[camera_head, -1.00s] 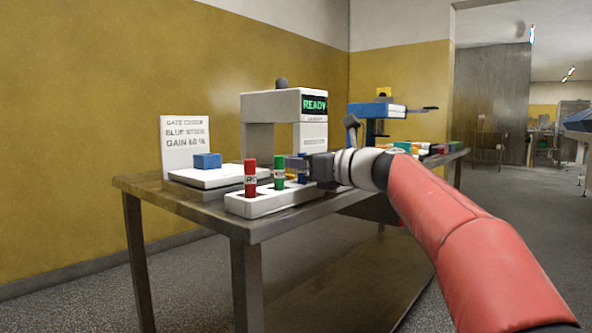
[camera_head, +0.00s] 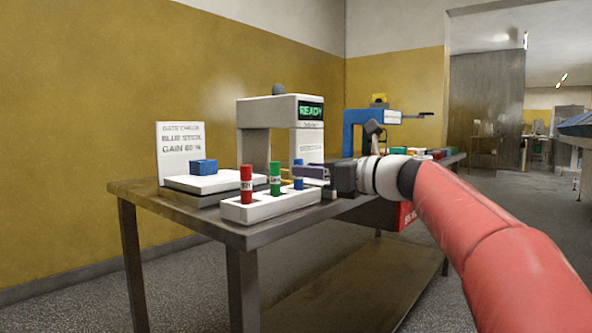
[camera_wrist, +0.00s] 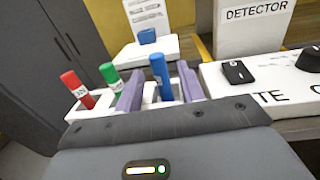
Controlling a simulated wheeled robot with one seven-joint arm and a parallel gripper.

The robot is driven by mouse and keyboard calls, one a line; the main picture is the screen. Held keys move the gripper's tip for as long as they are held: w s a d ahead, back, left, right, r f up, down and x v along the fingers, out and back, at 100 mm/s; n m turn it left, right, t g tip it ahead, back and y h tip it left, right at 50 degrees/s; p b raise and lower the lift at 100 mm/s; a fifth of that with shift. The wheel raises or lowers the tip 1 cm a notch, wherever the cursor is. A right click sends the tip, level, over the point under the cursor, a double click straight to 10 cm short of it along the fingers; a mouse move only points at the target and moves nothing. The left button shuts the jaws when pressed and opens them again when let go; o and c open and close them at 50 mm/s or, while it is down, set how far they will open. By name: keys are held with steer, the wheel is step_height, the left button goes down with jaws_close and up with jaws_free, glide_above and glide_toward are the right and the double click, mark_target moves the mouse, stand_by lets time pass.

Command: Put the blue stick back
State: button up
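The blue stick (camera_head: 298,180) stands upright at the right end of the white rack (camera_head: 255,214), next to a green stick (camera_head: 275,180) and a red stick (camera_head: 246,186). In the wrist view the blue stick (camera_wrist: 161,75) appears in the gap between my two purple fingers, its foot in the rack. My gripper (camera_head: 312,172) is open, just right of the stick in the head view. The fingers show space on both sides of the stick and do not appear to touch it. In the head view the fingers partly hide the stick's side.
Behind the rack are a white scale (camera_head: 210,183) with a blue block (camera_head: 204,166), a sign (camera_head: 180,140), and a detector arch (camera_head: 252,115) reading READY. A blue machine (camera_head: 350,130) stands farther back. A dark switch (camera_wrist: 237,72) lies on a white panel at right.

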steer(key=v, duration=0.7)
steer(key=s+a+f+n+g+h, duration=0.1)
steer(key=s+f+n+h, duration=0.2)
steer(key=s+f+n, duration=0.4)
steer(key=s+a+f+n+g+h, duration=0.15)
steer(key=s+f+h, duration=0.3)
steer(key=f, duration=0.45)
steer(key=s+d+f+n+g+h, duration=0.1)
steer(key=s+d+f+n+h, duration=0.2)
steer(key=s+d+f+n, duration=0.2)
steer(key=s+d+f+n+g+h, duration=0.1)
steer(key=s+d+f+n+h, duration=0.3)
steer(key=s+f+n, duration=0.7)
step_height(320, 180, down, 4)
steer(key=shift+s+d+r, duration=0.1)
steer(key=shift+s+d, duration=0.5)
steer(key=shift+d, duration=0.2)
steer(key=shift+h, duration=0.25)
step_height(320, 180, up, 8)
steer(key=p, duration=0.8)
